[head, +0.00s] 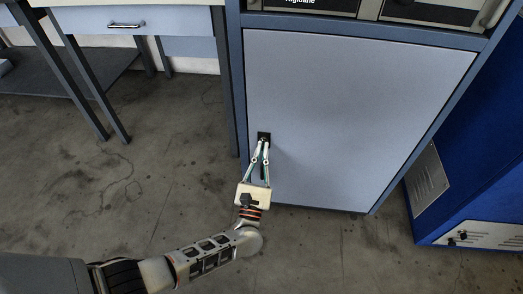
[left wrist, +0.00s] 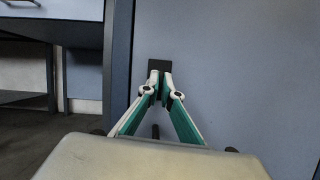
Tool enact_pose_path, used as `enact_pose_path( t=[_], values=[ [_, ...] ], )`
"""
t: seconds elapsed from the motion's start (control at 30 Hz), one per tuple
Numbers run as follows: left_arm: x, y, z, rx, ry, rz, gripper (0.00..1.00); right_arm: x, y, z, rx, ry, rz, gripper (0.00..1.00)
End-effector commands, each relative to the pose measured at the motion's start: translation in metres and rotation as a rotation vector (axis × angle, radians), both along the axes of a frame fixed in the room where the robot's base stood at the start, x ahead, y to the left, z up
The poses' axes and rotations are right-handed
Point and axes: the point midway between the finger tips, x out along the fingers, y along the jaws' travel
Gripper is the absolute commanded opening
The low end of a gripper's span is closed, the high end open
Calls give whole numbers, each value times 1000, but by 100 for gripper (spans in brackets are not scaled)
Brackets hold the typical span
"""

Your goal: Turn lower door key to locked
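The lower door (head: 350,120) is a pale grey-blue panel, closed in its darker blue frame. A small black lock plate (head: 264,135) sits near its left edge; it also shows in the left wrist view (left wrist: 154,66). My left gripper (head: 263,146) points at this plate with its fingertips right in front of it. In the left wrist view the fingertips (left wrist: 160,80) come almost together at the plate, with a narrow dark gap between them. The key is hidden by the fingertips, which appear closed around it. Its exact angle cannot be told. My right gripper is not in view.
A workbench with a drawer (head: 135,22) and dark legs stands at the left. A deep blue cabinet (head: 480,130) stands at the right. Equipment with dark panels (head: 300,5) is above the door. The concrete floor (head: 330,250) in front is clear.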

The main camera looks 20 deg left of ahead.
Motion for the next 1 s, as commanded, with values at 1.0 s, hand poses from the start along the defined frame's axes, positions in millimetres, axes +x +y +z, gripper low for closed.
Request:
enact_pose_path(
  t=[1.0],
  values=[
    [0, 0, -1, -125, -34, 0, 21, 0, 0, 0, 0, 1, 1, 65]
  ],
)
